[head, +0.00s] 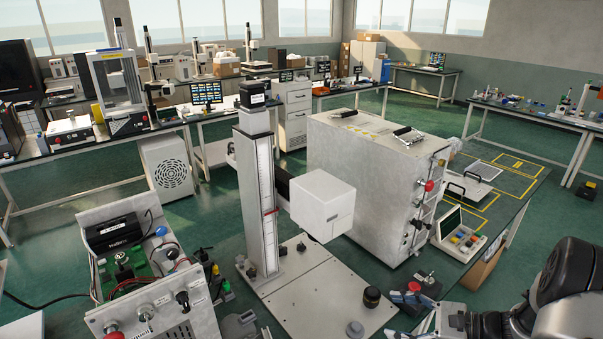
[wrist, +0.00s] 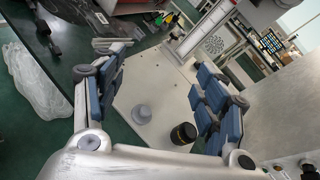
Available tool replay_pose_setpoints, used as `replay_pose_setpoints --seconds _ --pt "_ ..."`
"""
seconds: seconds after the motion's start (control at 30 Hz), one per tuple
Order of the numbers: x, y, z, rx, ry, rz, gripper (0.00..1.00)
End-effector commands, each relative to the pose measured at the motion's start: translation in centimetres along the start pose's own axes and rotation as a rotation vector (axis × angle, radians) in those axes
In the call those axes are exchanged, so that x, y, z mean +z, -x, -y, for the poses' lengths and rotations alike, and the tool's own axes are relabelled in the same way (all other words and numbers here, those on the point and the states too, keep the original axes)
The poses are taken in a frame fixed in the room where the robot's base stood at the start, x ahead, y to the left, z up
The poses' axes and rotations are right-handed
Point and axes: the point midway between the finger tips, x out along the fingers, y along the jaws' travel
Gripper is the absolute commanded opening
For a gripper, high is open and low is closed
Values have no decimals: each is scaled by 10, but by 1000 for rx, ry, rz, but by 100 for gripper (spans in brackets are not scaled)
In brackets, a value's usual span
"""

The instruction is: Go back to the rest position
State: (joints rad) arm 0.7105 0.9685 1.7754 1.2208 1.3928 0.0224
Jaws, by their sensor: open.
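My gripper (head: 412,310) shows in the lower right of the head view, partly cut off by the bottom edge, beside the front right of the lift column's base plate (head: 300,300). In the wrist view my gripper (wrist: 160,92) has its blue-padded fingers wide apart with nothing between them. The base plate lies behind the gap, with a grey knob (wrist: 142,112) and a black knob (wrist: 184,133) on it. The lift column (head: 258,190) stands upright with a pale block (head: 322,203) on its carriage.
A large grey cabinet (head: 360,185) stands right of the column. A panel of electronics (head: 150,265) is at the lower left. A button box (head: 462,236) sits on the table at right. In the wrist view a clear plastic bag (wrist: 32,85) lies at left.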

Motion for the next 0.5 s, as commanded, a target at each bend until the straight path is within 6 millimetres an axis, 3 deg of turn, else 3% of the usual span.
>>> replay_pose_setpoints --seconds 0.03,0.2,0.5 --pt "28 -5 -2 72 68 -26 66" --pt "102 -14 -28 305 282 -119 66" --pt "199 -2 -92 651 704 -309 66"
